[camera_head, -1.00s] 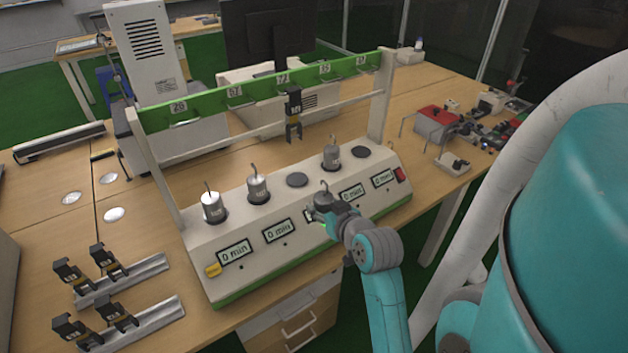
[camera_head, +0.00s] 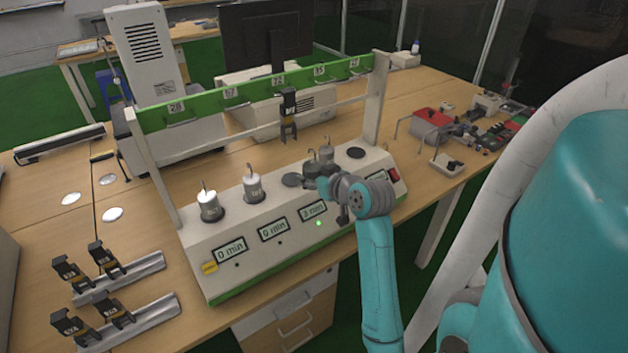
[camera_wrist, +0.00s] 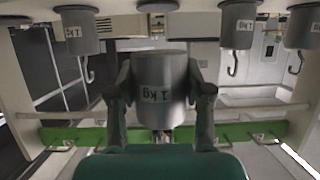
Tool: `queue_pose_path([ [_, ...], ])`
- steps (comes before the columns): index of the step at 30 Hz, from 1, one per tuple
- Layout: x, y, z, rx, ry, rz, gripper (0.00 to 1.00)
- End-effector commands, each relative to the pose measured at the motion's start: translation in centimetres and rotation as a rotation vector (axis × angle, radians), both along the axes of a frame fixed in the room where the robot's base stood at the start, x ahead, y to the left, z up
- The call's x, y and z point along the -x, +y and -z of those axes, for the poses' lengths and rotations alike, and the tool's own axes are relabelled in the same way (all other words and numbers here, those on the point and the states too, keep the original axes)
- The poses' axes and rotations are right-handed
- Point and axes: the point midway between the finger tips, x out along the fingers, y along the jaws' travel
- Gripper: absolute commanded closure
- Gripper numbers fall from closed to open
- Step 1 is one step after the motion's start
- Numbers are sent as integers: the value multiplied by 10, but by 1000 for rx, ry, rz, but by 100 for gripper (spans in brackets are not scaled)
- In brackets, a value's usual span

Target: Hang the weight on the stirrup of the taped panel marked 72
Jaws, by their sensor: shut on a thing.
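My gripper (camera_head: 316,178) is shut on a grey weight marked 1 kg, which shows between both fingers in the wrist view (camera_wrist: 160,85). In the head view the weight's hook points up, and the weight is over the bench unit's top, close to a standing weight behind it. A taped panel (camera_head: 288,103) hangs from the middle of the green rail (camera_head: 190,107), above and left of my gripper. Its dark stirrup (camera_head: 289,131) hangs open at the bottom. The panel's own marking is too small to read; the rail label above looks like 72.
Two weights (camera_head: 209,205) (camera_head: 252,185) stand on the left pads and another (camera_head: 326,152) just behind my gripper. A crossbar (camera_head: 240,129) runs behind the panel. Spare clips (camera_head: 72,273) sit on metal rails at front left.

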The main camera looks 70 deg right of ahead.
Motion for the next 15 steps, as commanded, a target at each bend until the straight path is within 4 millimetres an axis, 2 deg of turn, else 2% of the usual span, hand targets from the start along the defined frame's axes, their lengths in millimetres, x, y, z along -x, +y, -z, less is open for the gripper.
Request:
queue_pose_path([
  [15,-26,-16,-3,4,-3,-1,100],
])
